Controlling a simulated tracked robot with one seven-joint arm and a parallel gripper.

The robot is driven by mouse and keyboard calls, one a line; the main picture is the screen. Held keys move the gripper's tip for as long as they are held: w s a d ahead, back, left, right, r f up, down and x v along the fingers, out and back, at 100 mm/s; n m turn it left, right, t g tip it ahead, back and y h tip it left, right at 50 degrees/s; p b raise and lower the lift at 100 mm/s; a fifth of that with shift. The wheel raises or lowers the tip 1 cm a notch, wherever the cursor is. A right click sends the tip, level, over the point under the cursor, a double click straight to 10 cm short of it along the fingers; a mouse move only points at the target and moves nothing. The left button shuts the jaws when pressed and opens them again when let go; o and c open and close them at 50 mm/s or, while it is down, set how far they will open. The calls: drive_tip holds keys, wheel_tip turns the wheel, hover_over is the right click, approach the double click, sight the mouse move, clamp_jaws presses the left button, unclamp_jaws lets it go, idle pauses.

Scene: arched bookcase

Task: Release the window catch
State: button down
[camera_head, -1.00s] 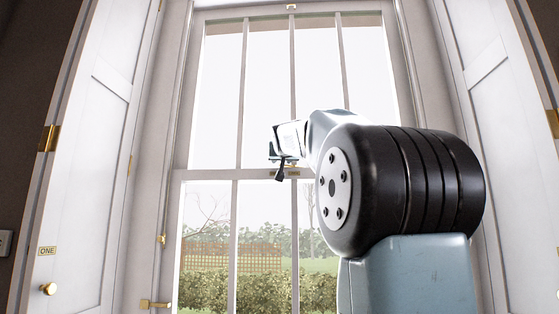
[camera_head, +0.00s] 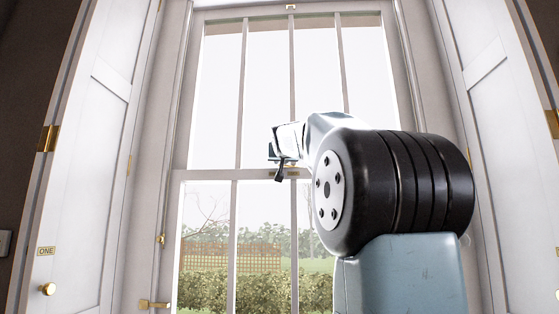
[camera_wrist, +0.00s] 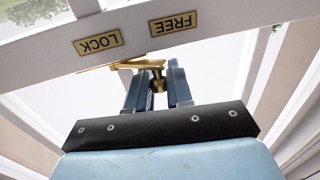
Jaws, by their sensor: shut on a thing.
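The brass window catch (camera_wrist: 150,66) sits at the sash's meeting rail (camera_wrist: 200,28) in the wrist view. A thin brass arm of it points left, below the LOCK plate (camera_wrist: 98,43). The FREE plate (camera_wrist: 173,23) is to the right; both read upside down. My gripper (camera_wrist: 157,85) is shut on the catch, with its two dark blue fingers either side of the brass knob. In the head view, my gripper (camera_head: 280,165) is at the meeting rail, mid-window, and hides most of the catch.
White panelled shutters stand on the left (camera_head: 92,140) and right (camera_head: 490,110) of the window. The left one has a ONE plate (camera_head: 46,251) and a brass knob (camera_head: 48,289). A brass handle (camera_head: 154,304) is low on the left of the frame.

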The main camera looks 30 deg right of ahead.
drive_tip(key=shift+w+f+m+g+h, duration=0.15)
drive_tip(key=shift+w+m+g+h, duration=0.1)
drive_tip(key=shift+m+g+h, duration=0.25)
drive_tip(key=shift+w+m+h, duration=0.2)
drive_tip(key=shift+m+h, duration=0.2)
drive_tip(key=shift+h, duration=0.2)
drive_tip(key=shift+w+m+g+h, duration=0.35)
drive_tip(key=shift+m+g+h, duration=0.5)
drive_tip(key=shift+h, duration=0.25)
drive_tip(key=c, duration=1.1)
unclamp_jaws()
drive_tip(key=shift+s, duration=0.1)
